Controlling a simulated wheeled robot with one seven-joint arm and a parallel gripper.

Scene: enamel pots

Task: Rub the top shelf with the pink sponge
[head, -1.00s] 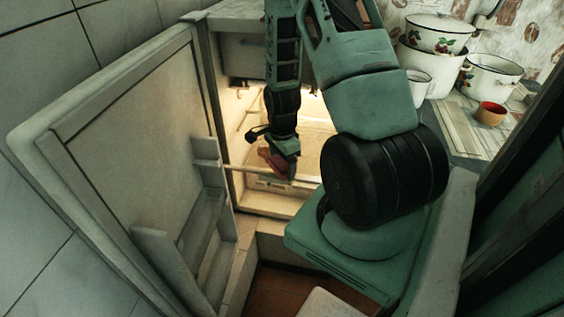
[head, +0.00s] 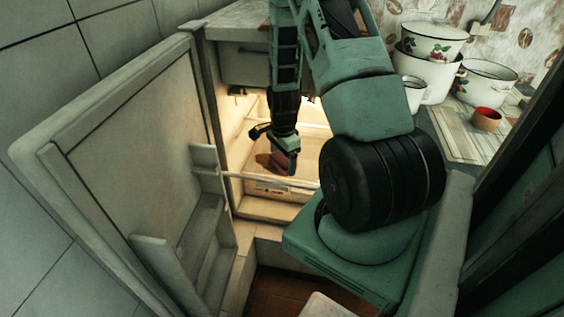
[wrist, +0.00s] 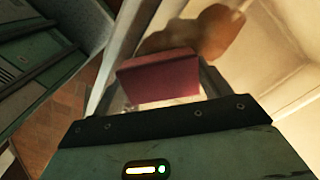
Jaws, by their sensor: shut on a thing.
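The pink sponge (wrist: 160,78) is between the fingers of my gripper (wrist: 158,92) in the wrist view, its broad face toward the camera. In the head view my gripper (head: 287,155) points down inside the open, lit fridge. The sponge shows there as a small reddish piece (head: 283,167) at the fingertips. The top shelf (head: 309,145) is pale and lies around and below the gripper, with a light bar along its front. A brown patch (head: 264,160) shows beside the sponge, also in the wrist view (wrist: 210,35). Contact between sponge and shelf is unclear.
The fridge door (head: 130,150) stands wide open at left, with door racks (head: 205,225) facing the opening. The counter at right holds enamel pots (head: 433,70) and a red bowl (head: 486,119). My arm covers the fridge's right side.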

